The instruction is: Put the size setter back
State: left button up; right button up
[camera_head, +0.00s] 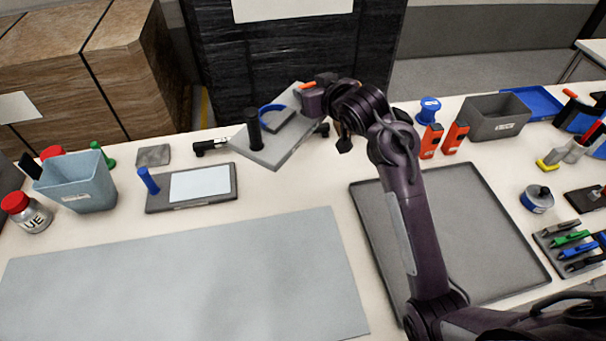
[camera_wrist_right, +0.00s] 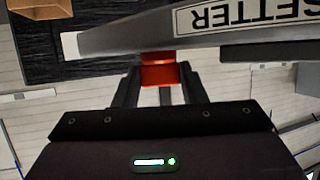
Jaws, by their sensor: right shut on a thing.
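The size setter is a grey plate (camera_head: 270,146) with a black post and a blue curved piece on it, at the back middle of the bench in the head view. It sits at an angle there; whether it touches the bench is hard to tell. In the right wrist view its edge (camera_wrist_right: 165,40) carries a label ending in "SETTER", seen upside down. My right gripper (camera_head: 309,92) is at the plate's far right side. Its fingers (camera_wrist_right: 158,85) are shut on a red-orange part of the setter. My left gripper is not in view.
A dark board with a white sheet (camera_head: 190,187) and a small black tool (camera_head: 211,146) lie left of the setter. A light blue mat (camera_head: 180,285) covers the front. A grey tray (camera_head: 490,225) lies under my right arm. Orange tools (camera_head: 431,141) and a grey bin (camera_head: 495,117) stand right.

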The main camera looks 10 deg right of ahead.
notch_tip(320, 180, down, 20)
jog(key=shift+a+r+p, duration=0.1)
jog(key=shift+a+p, duration=0.05)
jog(key=shift+p, duration=0.4)
jog(key=shift+f, duration=0.4)
jog(key=o, duration=1.2)
jog(key=shift+s+r, duration=0.1)
jog(key=shift+r, duration=0.4)
jog(key=shift+b+v, duration=0.3)
jog(key=shift+v, duration=5.6)
